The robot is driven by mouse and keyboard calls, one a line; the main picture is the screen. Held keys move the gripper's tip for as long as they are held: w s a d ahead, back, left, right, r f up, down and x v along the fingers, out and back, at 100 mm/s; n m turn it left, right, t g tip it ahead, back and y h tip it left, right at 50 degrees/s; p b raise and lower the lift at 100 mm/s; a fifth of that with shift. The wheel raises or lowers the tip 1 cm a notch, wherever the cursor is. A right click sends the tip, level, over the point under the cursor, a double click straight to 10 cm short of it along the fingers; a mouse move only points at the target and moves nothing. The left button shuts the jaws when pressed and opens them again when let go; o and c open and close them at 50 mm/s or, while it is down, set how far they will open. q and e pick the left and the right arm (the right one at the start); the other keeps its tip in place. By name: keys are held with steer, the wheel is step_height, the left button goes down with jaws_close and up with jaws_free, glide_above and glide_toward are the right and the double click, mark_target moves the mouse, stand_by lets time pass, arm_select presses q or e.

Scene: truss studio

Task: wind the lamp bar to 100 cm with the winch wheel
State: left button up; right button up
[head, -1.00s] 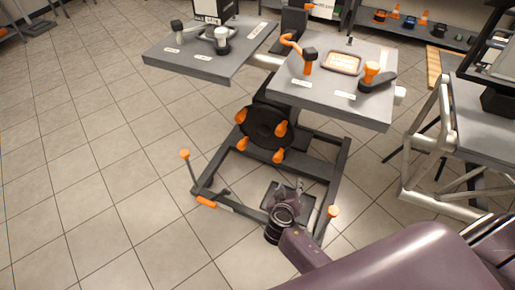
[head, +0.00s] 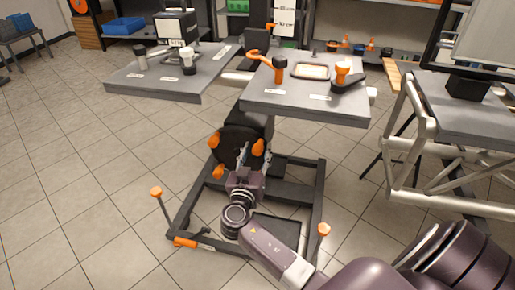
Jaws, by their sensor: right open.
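The winch wheel is a black disc (head: 232,146) with several orange knobs, on the front of the stand below the tables. My right gripper (head: 243,155) comes up from below and is open, its two fingers in front of the wheel's lower right part. It hides some of the wheel's rim; I cannot tell whether it touches. White height signs with cm markings (head: 285,18) stand at the top behind the tables. The lamp bar cannot be made out for certain. My left gripper is not in view.
A grey table (head: 300,98) above the wheel carries an orange hook, a tray and an orange-topped tool. Another grey table (head: 165,85) stands left. Orange-tipped levers (head: 156,191) (head: 323,229) rise from the black floor frame (head: 312,190). A truss table (head: 470,105) is right. Floor at left is free.

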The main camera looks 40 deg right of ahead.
steer(key=shift+w+d, duration=0.5)
steer(key=shift+d, duration=0.05)
jaws_close()
